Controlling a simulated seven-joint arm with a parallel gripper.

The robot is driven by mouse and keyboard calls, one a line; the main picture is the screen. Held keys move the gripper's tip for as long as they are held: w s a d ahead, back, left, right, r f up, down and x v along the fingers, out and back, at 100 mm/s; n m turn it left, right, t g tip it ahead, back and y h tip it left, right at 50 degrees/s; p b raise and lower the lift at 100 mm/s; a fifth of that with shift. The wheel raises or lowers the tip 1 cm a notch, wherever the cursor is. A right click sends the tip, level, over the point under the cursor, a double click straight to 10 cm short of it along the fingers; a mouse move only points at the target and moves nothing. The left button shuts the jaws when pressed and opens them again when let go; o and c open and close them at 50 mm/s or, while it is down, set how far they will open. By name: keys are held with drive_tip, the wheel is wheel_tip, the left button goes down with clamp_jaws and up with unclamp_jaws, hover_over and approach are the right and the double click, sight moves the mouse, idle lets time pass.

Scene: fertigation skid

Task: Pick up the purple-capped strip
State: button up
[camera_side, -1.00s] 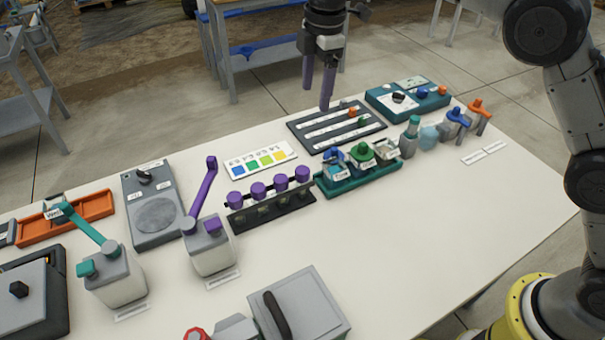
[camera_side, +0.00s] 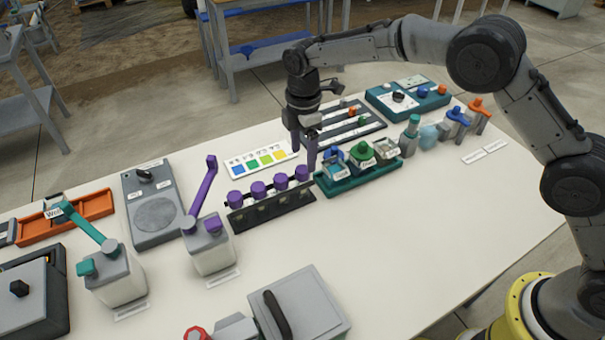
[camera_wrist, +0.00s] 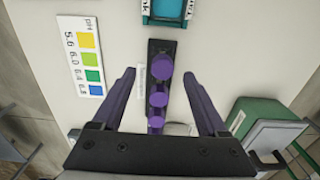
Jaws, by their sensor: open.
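The purple-capped strip (camera_side: 272,212) is a dark rail with a row of several purple caps, lying on the white table in the side view. In the wrist view the strip (camera_wrist: 155,50) runs lengthwise between my two fingers, with purple caps along it; its near end is hidden by my gripper body. My gripper (camera_side: 303,160) has purple fingers and points down at the strip's right end, over the last cap. In the wrist view my gripper (camera_wrist: 159,75) is open, one finger to each side of the strip, with nothing held. Contact cannot be told.
A colour chart (camera_side: 261,158) lies behind the strip.

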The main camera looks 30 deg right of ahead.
sight(302, 169)
drive_tip(key=f, duration=0.4)
drive_tip(key=shift+s+a+f, duration=0.2)
drive_tip(key=shift+f, duration=0.05)
clamp_jaws()
